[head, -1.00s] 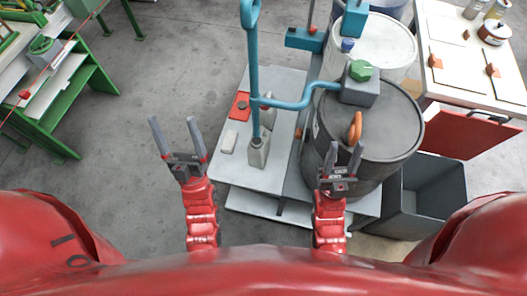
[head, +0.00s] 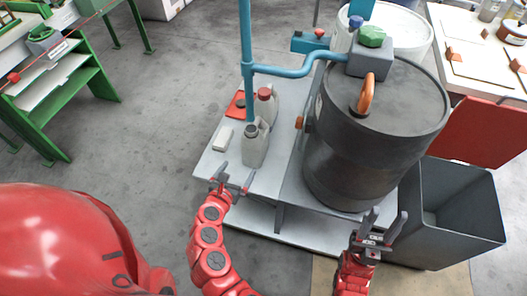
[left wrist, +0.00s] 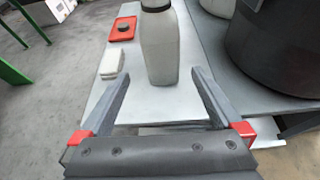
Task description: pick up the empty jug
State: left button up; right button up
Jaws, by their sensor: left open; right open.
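A grey jug with a dark cap (head: 256,150) stands upright on the low light-grey platform (head: 200,172). A second jug with a red cap (head: 266,105) stands just behind it. I cannot tell from the pictures which one is empty. My left gripper (head: 236,174) is open and empty, low in front of the dark-capped jug. In the left wrist view that jug (left wrist: 160,50) stands ahead, centred beyond the open fingers, and its cap is cut by the top edge. My right gripper (head: 388,213) is open and empty, in front of the dark drum.
A white block (head: 223,138) and a red tray (head: 237,104) lie left of the jugs. A teal pipe (head: 246,60) rises close behind them. The large dark drum (head: 370,130) stands right, beside an open grey bin (head: 450,220). Floor to the left is clear.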

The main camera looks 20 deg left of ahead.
aim_at(249, 153)
pick_arm(q)
jog(key=x, duration=1.2)
jog(key=shift+b, duration=0.4)
jog(key=shift+r+x, duration=0.2)
jog(key=shift+x, duration=1.15)
jog(key=shift+r+x, duration=0.25)
jog(key=shift+x, duration=1.05)
jog(key=shift+w+d, duration=0.1)
jog(key=shift+w, duration=0.1)
jog(key=c, duration=1)
